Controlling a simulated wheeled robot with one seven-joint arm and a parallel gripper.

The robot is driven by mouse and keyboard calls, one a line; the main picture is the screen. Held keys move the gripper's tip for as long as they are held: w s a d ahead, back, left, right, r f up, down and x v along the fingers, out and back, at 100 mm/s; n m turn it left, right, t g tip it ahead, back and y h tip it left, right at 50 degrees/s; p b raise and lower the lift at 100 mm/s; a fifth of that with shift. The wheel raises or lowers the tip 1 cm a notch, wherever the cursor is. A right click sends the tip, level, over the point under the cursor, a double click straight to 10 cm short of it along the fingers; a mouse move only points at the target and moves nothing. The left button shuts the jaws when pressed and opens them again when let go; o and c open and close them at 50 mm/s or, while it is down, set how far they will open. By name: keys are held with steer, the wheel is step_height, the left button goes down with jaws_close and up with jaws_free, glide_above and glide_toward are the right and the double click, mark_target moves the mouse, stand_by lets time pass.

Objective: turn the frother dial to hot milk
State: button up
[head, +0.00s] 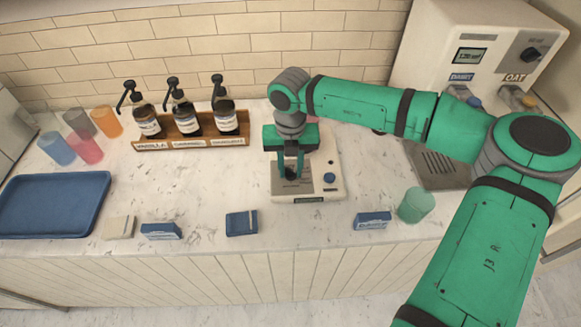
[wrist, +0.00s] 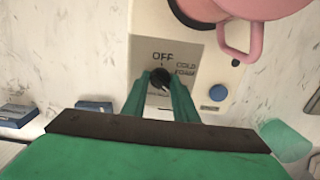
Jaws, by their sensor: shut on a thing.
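The frother (head: 331,160) is a cream-white machine on the counter, below my arm. It also fills the middle of the wrist view (wrist: 190,50). Its black dial (wrist: 160,78) sits on a grey panel with the labels OFF above it and COLD FOAM to its right. No hot milk label is visible; my fingers cover part of the panel. My gripper (head: 290,173) points down over the frother's front. In the wrist view my green fingers (wrist: 161,88) are shut on the dial from both sides. I cannot tell exactly where the dial points.
A pink pitcher (wrist: 255,10) stands on the frother behind the dial. A blue button (wrist: 217,92) is right of it. A syrup rack (head: 190,143) stands to the left, a green cup (head: 416,205) and coffee machine (head: 460,60) to the right. Small boxes (head: 241,222) line the counter front.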

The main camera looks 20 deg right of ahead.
mark_target(289, 170)
steer(key=m, duration=0.5)
steer(key=shift+m, duration=0.3)
steer(key=m, duration=0.5)
steer(key=shift+a, duration=0.1)
steer(key=shift+m, duration=0.3)
steer(key=o, duration=1.1)
steer(key=shift+c, duration=0.2)
step_height(289, 170, up, 11)
steer(key=shift+a+f, duration=0.1)
